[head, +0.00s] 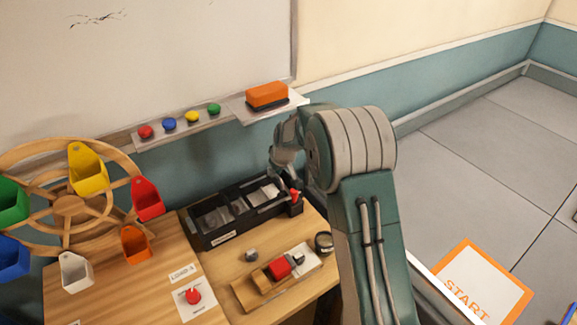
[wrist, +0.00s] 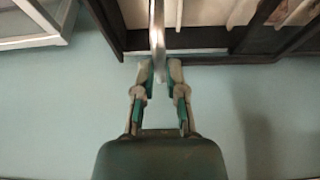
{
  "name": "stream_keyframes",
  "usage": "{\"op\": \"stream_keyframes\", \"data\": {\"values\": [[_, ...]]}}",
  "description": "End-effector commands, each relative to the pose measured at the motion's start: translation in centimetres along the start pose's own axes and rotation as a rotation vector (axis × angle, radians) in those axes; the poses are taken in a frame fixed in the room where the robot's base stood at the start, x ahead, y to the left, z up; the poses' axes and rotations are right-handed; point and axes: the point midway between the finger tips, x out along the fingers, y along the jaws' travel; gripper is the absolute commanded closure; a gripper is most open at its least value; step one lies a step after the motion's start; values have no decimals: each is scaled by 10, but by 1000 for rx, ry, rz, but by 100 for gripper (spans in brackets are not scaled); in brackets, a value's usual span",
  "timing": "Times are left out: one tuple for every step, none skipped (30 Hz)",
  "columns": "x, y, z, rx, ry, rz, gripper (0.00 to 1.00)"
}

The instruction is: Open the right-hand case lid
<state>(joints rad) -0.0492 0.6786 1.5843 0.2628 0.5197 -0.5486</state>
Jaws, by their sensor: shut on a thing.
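The black case (head: 202,239) stands on the wooden table against the wall, with two sections side by side. The right-hand section (head: 268,190) is partly hidden by my arm, and I cannot tell how far its lid stands open. My gripper (head: 283,166) is at the far side of this section. In the wrist view my gripper (wrist: 160,68) is shut on a thin grey piece (wrist: 157,38) seen edge-on, which looks like part of the right-hand lid. The dark case edge (wrist: 200,38) lies just beyond the fingertips.
A small black holder with a red thing (head: 295,201) stands at the case's right end. A wooden block with a red part (head: 279,268) and a dark round pot (head: 323,242) are in front. A shelf with an orange eraser (head: 267,95) is above; a wooden wheel (head: 70,206) stands left.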

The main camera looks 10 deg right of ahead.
Motion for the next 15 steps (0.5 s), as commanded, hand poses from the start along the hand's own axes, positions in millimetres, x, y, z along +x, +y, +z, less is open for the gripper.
{"op": "stream_keyframes", "data": {"values": [[0,-16,1,-5,-4,-3,100],[1,-23,1,-7,-4,-3,100],[1,-32,1,-5,-4,-3,100],[1,-39,1,-6,-4,-4,100],[1,-46,1,-5,-4,-3,100],[1,-54,1,-5,-4,-3,100],[1,-60,1,-5,-4,-3,100],[1,-65,1,-3,-4,-3,100],[1,-71,1,-5,-4,-2,100],[1,-75,1,-4,-4,-2,100],[2,-79,1,-3,-4,-2,100],[2,-83,1,-2,-5,-2,100],[2,-86,1,-1,-5,-2,100],[2,-88,1,-2,-5,-2,100],[2,-90,2,-2,-6,-2,100]]}}
